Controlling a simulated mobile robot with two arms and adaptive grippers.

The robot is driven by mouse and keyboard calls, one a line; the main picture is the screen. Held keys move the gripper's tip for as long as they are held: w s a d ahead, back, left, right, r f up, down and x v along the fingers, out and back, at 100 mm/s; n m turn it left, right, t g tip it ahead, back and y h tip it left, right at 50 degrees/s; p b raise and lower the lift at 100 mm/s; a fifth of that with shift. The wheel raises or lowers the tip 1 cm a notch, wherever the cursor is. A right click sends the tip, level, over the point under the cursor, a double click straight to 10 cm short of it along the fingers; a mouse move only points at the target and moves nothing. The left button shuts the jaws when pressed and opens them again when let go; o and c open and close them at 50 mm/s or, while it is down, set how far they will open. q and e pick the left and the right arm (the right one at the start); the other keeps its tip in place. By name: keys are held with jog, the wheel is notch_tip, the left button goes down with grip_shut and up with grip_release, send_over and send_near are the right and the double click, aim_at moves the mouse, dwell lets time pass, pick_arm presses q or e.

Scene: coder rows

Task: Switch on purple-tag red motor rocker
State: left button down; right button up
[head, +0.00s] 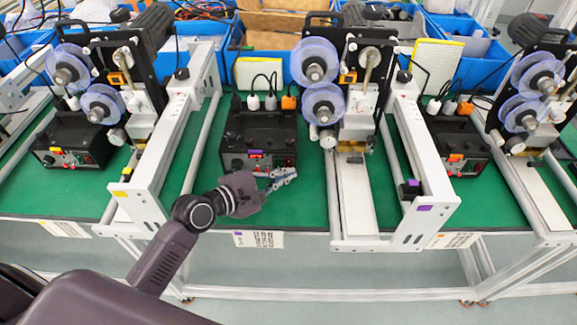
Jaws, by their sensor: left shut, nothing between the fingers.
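The purple-tag machine stands in the middle of the head view. Its black control box (258,133) sits on the green table top, with a small purple tag (256,152) on the front face. A lit red spot shows below the tag. The red motor rocker is too small to make out for sure, and my gripper partly covers the lower front of the box. My left gripper (288,175) is shut and empty, just in front of the right half of that face. I cannot tell whether it touches the panel. My right gripper is not in view.
A yellow-tag box (70,140) stands at left and an orange-tag box (455,145) at right. White frame rails (150,180) flank the middle box, with another (415,150) at right. Blue bins (265,68) line the back. Green table top is free around the box.

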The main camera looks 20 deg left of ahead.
pick_arm(q)
jog(key=shift+w+a, duration=0.1)
jog(key=shift+w, duration=0.2)
dwell(0.6)
jog(key=shift+s+r+p, duration=0.1)
jog(key=shift+s+p, duration=0.35)
jog(key=shift+p, duration=0.15)
jog(key=shift+s+d, duration=0.25)
jog(key=shift+s, duration=0.05)
jog(key=shift+s+d+r+p, duration=0.15)
jog(key=shift+s+p, duration=0.3)
jog(key=shift+p, duration=0.2)
jog(key=shift+s+d+r+p, duration=0.1)
jog(key=shift+s+d+p, duration=0.15)
jog(key=shift+s+p, duration=0.5)
jog(key=shift+s+d+r+p, duration=0.1)
jog(key=shift+s+d+p, duration=0.2)
jog(key=shift+s, duration=0.85)
